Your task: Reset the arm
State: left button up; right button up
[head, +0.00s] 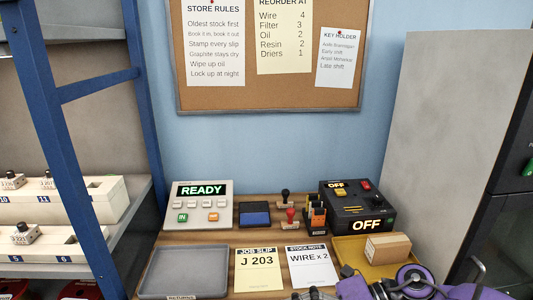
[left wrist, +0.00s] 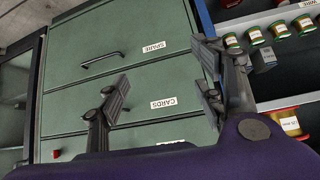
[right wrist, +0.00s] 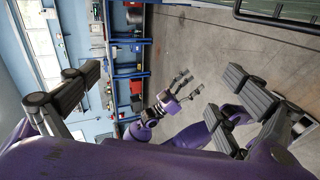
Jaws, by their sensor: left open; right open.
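My left gripper (left wrist: 160,75) is open and empty in the left wrist view. Its two dark fingers stand apart in front of a green drawer cabinet (left wrist: 140,60), with no drawer handle between them. My right gripper (right wrist: 163,76) is open and empty in the right wrist view, its fingers spread wide over the floor and the far bench. A purple arm of mine with a spread gripper shows between those fingers. In the head view, a purple arm link of mine crosses the bottom right corner, in front of the bench; I cannot make out a whole gripper there.
The bench holds a READY console (head: 199,206), a grey tray (head: 185,272), a job slip (head: 258,270), a stock note (head: 312,267), stamps, a black OFF box (head: 357,207) and a yellow tray (head: 348,248) with a tan block. A blue-framed shelf (head: 75,90) stands left.

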jog(key=s+d+f+m+t+h+p, duration=0.1)
jog(key=d+f+m+t+h, duration=0.45)
jog(key=m, duration=0.75)
jog(key=s+d+f+m+t+h+p, duration=0.15)
jog(key=f+m+t, duration=0.45)
jog(key=m+t, duration=0.6)
pick_arm(q)
jog(key=shift+s+d+r, duration=0.1)
jog(key=shift+d+r, duration=0.1)
jog(key=shift+r, duration=0.95)
pick_arm(e)
jog(key=s+d+f+m+g+h, duration=0.3)
jog(key=s+f+m, duration=0.1)
jog(key=s+f, duration=0.3)
jog(key=s+d+f+m+g+h, duration=0.3)
jog(key=s+f+m+g, duration=0.1)
jog(key=s, duration=0.7)
notch_tip(320, 180, down, 3)
jog(key=shift+d+r+m, duration=0.1)
jog(key=shift+d+m, duration=0.1)
jog(key=shift+m, duration=0.6)
jog(key=shift+g, duration=0.25)
